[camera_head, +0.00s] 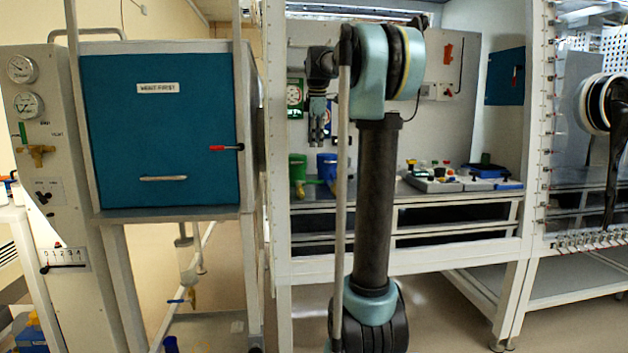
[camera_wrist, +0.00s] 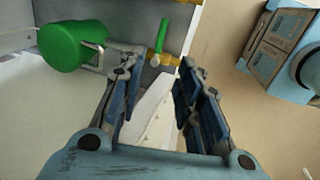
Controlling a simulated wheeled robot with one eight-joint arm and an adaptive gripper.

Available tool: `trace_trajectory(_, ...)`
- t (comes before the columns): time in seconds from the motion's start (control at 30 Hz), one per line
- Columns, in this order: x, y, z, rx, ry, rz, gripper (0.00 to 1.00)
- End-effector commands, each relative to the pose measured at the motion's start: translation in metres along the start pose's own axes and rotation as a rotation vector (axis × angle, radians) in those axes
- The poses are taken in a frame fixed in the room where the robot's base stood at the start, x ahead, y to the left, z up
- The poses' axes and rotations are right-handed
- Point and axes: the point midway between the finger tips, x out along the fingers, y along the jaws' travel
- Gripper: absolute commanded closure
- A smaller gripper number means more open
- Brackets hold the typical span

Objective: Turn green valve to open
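In the wrist view a slim green lever (camera_wrist: 162,37) stands on a brass-coloured fitting (camera_wrist: 170,59), just past my fingertips. I take this lever to be the green valve's handle. My gripper (camera_wrist: 157,78) is open, with its two fingers apart and nothing between them. In the head view my gripper (camera_head: 317,138) points downward above the bench, close to a green can (camera_head: 297,167) and a blue can (camera_head: 328,165). Another green handle (camera_head: 22,131) sits above a brass valve (camera_head: 37,153) on the left gauge panel. Which one the task means is unclear.
A green cylinder (camera_wrist: 66,45) with a metal handle is left of my fingers in the wrist view. The bench (camera_head: 415,203) carries a board of small parts (camera_head: 440,178). A white upright post (camera_head: 276,150) and a teal-doored cabinet (camera_head: 160,130) stand left of my arm.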

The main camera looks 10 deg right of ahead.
Motion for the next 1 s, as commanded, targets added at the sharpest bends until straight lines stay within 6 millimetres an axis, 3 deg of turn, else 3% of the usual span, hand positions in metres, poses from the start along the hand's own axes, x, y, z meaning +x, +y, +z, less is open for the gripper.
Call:
trace_trajectory(0.7,0.125,0.000,0.000,0.002,0.000,0.000,0.68)
trace_trajectory(1.0,0.152,-0.001,0.000,0.002,0.000,0.000,0.68)
